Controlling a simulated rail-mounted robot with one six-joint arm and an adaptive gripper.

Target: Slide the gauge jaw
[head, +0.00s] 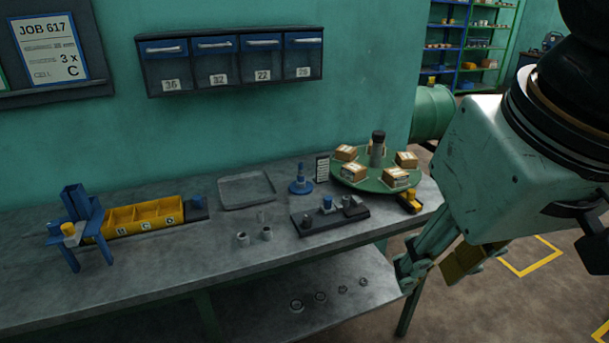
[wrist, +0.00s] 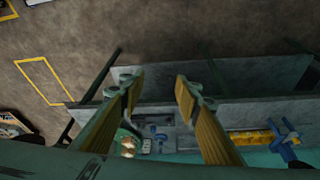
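The gauge appears to be the dark bar-shaped fixture (head: 312,222) on the bench, right of centre in the head view. My gripper (head: 425,272) hangs off the bench's right front edge, apart from the gauge. The wrist view shows its two yellow-padded fingers (wrist: 158,86) spread apart with nothing between them.
A green turntable (head: 370,180) with several boxes stands behind the gauge. A blue stand (head: 300,181), grey tray (head: 247,204), two small cups (head: 254,237) and yellow bins (head: 142,230) share the bench. Several rings lie on the lower shelf (head: 260,313).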

